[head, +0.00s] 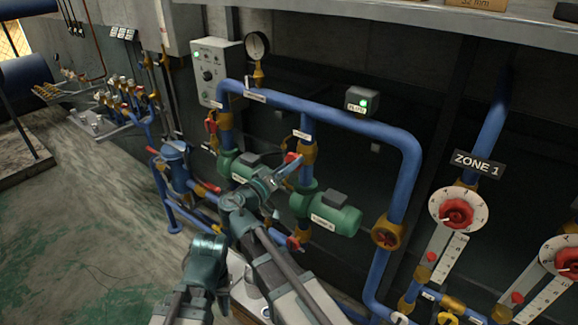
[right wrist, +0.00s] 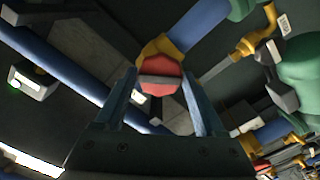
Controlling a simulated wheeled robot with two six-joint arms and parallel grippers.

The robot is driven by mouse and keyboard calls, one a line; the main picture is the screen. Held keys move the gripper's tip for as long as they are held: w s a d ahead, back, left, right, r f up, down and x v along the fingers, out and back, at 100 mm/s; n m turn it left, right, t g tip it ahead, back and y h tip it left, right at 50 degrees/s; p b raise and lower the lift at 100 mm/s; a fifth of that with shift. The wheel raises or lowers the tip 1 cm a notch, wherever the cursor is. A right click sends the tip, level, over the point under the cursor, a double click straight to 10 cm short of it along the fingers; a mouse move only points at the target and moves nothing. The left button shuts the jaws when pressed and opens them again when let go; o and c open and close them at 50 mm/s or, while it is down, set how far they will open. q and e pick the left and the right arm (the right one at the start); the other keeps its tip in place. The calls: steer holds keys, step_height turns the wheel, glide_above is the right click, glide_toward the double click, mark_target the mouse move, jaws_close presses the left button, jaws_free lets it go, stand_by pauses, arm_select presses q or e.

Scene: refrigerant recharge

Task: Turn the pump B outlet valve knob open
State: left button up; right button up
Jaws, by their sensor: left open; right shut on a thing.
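The red pump B outlet valve knob (head: 292,158) sits on a brass valve body (head: 308,153) in the blue vertical pipe above the right-hand green pump (head: 335,216). My right gripper (head: 286,172) reaches up to it from the lower left and is shut on it. In the right wrist view the red knob (right wrist: 159,68) lies between the two fingers of my right gripper (right wrist: 160,76), with the brass body behind it. The fingers partly cover the knob in the head view. My left gripper (head: 206,250) is low on the left, open, away from the valves; its fingertips are hard to make out.
A second green pump (head: 240,165) stands to the left, with another red-handled valve (head: 210,122) above it. Blue pipes run close around my right gripper. A pressure gauge (head: 257,46) and a grey control box (head: 215,72) are above. Open floor (head: 90,240) lies at left.

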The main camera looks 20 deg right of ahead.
steer(key=shift+n, duration=0.5)
steer(key=n, duration=0.4)
steer(key=shift+n, duration=0.3)
steer(key=n, duration=0.3)
steer(key=shift+n, duration=0.4)
steer(key=o, duration=1.4)
steer(key=shift+o, duration=0.2)
